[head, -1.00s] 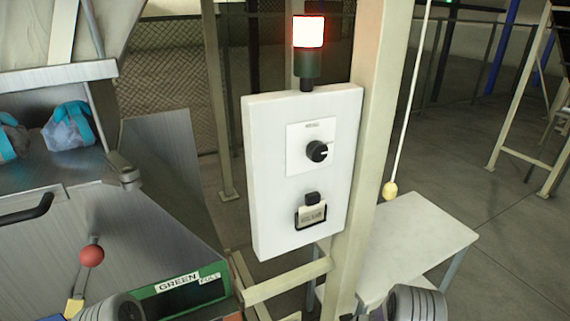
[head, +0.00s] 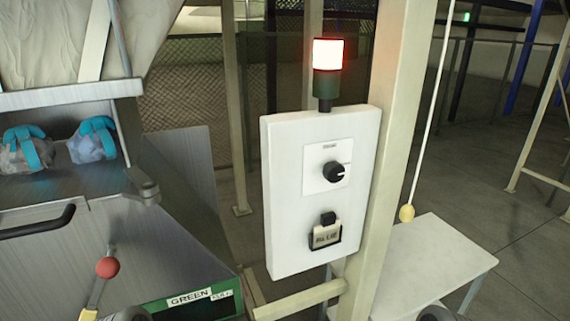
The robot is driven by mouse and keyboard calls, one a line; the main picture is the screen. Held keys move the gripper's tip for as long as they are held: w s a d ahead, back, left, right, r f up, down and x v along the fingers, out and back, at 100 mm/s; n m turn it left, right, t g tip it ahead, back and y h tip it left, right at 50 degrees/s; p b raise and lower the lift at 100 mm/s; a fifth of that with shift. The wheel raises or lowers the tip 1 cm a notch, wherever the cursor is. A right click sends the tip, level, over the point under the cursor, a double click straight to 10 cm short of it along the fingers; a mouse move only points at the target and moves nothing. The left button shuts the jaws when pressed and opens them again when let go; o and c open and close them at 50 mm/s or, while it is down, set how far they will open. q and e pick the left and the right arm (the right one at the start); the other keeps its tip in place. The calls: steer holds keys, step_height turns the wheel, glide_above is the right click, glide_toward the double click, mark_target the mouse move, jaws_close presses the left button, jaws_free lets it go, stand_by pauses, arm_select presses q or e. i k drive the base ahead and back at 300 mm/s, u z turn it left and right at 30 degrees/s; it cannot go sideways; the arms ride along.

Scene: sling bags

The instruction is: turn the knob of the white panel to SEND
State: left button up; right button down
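The white panel (head: 282,220) is mounted on a beige post in the middle of the view. Its black round knob (head: 334,173) sits on a lighter square plate (head: 312,183) in the upper half. The knob's light pointer mark seems to face right. The small lettering around the knob is too blurred to read, so I cannot tell which position says SEND. Neither gripper is in view. Only dark rounded parts of my arms show at the bottom edge, well below the panel.
A lamp (head: 328,55) glows red-white above the panel. A holder with a card (head: 325,237), seemingly reading BLUE, is below the knob. A red-balled lever (head: 107,267) and a green GREEN-labelled box (head: 232,305) are lower left. A pale table (head: 440,255) and hanging cord handle (head: 407,213) are right.

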mark_target(334, 172)
steer(key=z, duration=1.75)
steer(key=k, duration=0.85)
steer(key=u, duration=1)
steer(key=i, duration=0.5)
